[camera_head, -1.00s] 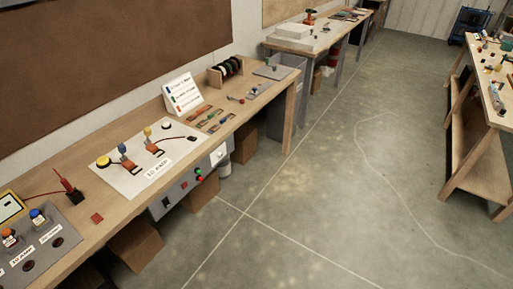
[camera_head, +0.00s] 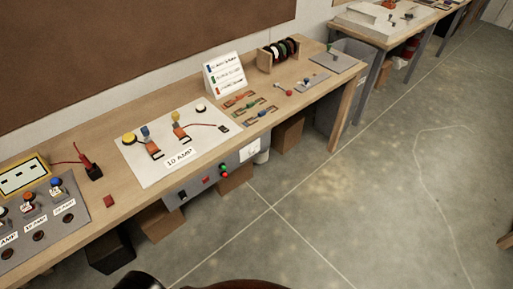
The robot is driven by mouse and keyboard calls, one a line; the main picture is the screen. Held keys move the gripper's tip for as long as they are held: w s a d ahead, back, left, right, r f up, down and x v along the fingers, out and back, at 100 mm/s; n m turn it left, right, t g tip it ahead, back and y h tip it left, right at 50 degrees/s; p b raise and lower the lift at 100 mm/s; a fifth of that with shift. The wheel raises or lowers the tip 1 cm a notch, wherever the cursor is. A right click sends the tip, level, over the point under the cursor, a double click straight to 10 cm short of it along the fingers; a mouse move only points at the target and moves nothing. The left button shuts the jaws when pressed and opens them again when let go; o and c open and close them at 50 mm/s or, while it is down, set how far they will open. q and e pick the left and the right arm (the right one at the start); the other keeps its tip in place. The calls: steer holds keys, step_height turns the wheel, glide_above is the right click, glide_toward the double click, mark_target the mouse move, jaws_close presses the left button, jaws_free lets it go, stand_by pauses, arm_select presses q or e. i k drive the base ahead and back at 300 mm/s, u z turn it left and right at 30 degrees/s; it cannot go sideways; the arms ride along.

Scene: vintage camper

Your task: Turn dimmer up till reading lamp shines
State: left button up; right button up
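I cannot pick out a reading lamp or a clearly marked dimmer. On the long wooden bench (camera_head: 110,200), a white board (camera_head: 150,172) labelled "10 AMP" carries a yellow round knob (camera_head: 128,138), orange blocks with a blue and a yellow top, and a white round button (camera_head: 201,108). A grey control panel (camera_head: 192,189) under the bench's front edge has small red and green buttons (camera_head: 224,169). Neither of my grippers is in view.
A grey panel (camera_head: 78,228) with several coloured knobs and a yellow-framed meter (camera_head: 22,175) stand at the left. A card stand (camera_head: 224,76) and spool rack (camera_head: 279,52) are farther along. Dark rounded shapes, unclear, show at the bottom edge. The floor (camera_head: 350,200) is open.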

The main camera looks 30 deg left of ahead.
mark_target(252, 152)
steer(key=u, duration=0.5)
steer(key=i, duration=0.85)
steer(key=u, duration=0.65)
